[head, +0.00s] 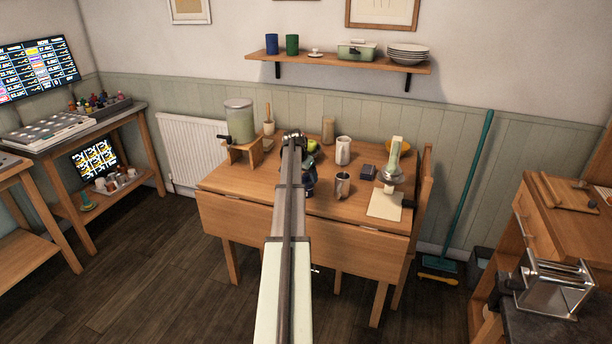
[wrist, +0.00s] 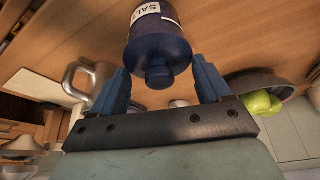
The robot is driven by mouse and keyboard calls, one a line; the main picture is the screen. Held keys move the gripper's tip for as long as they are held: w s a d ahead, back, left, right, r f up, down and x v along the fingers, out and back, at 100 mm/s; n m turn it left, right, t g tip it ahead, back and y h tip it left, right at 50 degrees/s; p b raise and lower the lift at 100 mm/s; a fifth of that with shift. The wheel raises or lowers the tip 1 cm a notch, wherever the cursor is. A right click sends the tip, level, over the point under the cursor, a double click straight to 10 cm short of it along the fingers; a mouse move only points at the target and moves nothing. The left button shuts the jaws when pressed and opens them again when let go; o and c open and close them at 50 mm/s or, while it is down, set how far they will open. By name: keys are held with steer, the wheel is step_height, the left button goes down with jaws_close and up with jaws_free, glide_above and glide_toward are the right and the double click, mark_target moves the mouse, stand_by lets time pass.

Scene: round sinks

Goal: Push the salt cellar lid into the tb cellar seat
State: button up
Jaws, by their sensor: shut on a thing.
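A dark blue salt cellar (wrist: 143,30) with a white label reading "SAL" is at the top centre of the wrist view. Its dark blue lid (wrist: 166,52), with a round knob, faces the camera. In the head view, a dark blue shape (head: 310,184), probably the cellar, shows beside my arm on the wooden table. My arm hides part of it and the fingers there.
A bowl with green apples (wrist: 258,103) is right of my gripper in the wrist view.

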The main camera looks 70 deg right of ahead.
steer(key=o, duration=1)
steer(key=shift+r, duration=0.15)
steer(key=v, duration=1.3)
steer(key=shift+r, duration=0.25)
